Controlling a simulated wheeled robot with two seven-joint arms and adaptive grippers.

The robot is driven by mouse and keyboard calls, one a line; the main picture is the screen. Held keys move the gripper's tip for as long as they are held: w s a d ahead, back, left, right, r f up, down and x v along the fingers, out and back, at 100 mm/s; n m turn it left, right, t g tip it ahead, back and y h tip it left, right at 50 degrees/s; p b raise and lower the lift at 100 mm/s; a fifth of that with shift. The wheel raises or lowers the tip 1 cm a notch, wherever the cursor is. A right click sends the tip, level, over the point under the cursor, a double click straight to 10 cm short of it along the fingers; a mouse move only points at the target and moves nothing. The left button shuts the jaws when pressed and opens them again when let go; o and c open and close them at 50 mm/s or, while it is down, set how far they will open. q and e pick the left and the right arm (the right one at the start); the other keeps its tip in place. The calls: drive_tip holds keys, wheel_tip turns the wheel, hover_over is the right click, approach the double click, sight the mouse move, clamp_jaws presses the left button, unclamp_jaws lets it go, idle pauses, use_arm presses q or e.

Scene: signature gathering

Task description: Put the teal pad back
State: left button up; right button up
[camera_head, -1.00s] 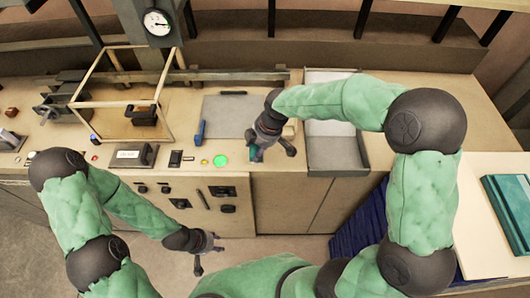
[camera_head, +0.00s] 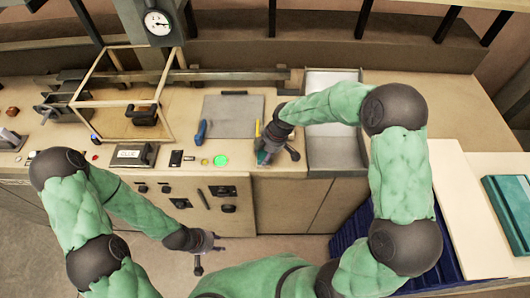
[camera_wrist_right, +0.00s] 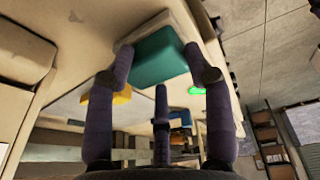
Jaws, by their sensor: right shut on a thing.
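The teal pad (camera_wrist_right: 158,57) is between the fingers of my right gripper (camera_wrist_right: 160,55) in the right wrist view, with a pale layer along its far edge. In the head view only a small teal bit (camera_head: 262,157) shows under my right gripper (camera_head: 274,157), near the counter's front edge, right of the lit green button (camera_head: 220,160). I cannot tell whether the pad touches the counter. My left gripper (camera_head: 205,254) hangs in front of the cabinet, empty, with its fingers apart.
A grey plate (camera_head: 233,115) lies behind, with a blue item (camera_head: 201,131) at its left and a yellow item (camera_head: 257,128) at its right. A grey tray (camera_head: 337,152) is to the right. A larger teal box (camera_head: 508,202) sits on the right-hand table.

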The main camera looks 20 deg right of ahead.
drive_tip(key=shift+f, duration=0.2)
drive_tip(key=o, duration=1.3)
drive_tip(key=shift+o, duration=0.2)
drive_tip(key=shift+r, duration=0.1)
drive_tip(key=shift+r, duration=0.15)
drive_tip(key=shift+d+r, duration=0.1)
drive_tip(key=shift+r, duration=0.25)
drive_tip(key=v, duration=1.1)
drive_tip(key=shift+s, duration=0.15)
